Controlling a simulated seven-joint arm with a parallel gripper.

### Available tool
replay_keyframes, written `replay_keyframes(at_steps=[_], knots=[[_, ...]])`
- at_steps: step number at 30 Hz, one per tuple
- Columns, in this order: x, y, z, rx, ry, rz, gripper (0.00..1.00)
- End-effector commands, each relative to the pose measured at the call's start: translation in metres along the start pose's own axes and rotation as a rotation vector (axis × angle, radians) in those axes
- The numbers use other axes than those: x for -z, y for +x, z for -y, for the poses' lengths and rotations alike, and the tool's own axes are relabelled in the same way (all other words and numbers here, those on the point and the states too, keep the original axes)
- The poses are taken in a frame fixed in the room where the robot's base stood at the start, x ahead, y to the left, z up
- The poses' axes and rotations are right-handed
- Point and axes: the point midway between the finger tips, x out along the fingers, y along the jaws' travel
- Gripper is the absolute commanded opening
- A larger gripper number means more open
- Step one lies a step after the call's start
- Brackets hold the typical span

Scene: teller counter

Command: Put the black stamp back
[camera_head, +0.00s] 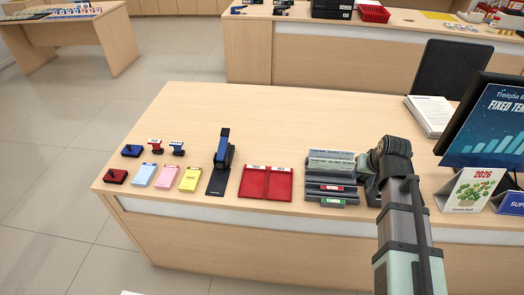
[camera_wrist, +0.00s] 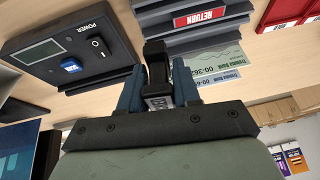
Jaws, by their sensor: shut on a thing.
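In the wrist view my gripper (camera_wrist: 158,82) has its two blue fingers shut on a black stamp (camera_wrist: 155,50). The stamp's dark body shows between the fingers, with a small pale label low on it; its far end is hard to make out. In the head view my arm covers most of the gripper and the stamp, just right of the grey slotted rack. A red stamp (camera_head: 155,143) and a blue stamp (camera_head: 177,147) stand at the counter's left, by a blue ink pad (camera_head: 131,151) and a red ink pad (camera_head: 115,176).
The slotted rack (camera_head: 331,187) holds paper slips and is close to my gripper. A dark device marked POWER (camera_wrist: 65,48) is on its other side. Red trays (camera_head: 266,184) and a tall black-and-blue tool (camera_head: 221,164) stand further left. The counter's middle back (camera_head: 270,115) is clear.

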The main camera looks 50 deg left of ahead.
Motion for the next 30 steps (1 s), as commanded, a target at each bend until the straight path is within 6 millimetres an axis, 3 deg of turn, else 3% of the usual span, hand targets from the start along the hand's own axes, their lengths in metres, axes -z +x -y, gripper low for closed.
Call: replay_keyframes(at_steps=[1, 17, 30], knots=[[0.007, 0.005, 0.019, 0.012, -0.026, 0.003, 0.12], [0.039, 0.036, 0.205, 0.113, -0.263, 0.033, 0.12], [0.052, 0.057, 0.387, 0.194, -0.474, 0.057, 0.12]])
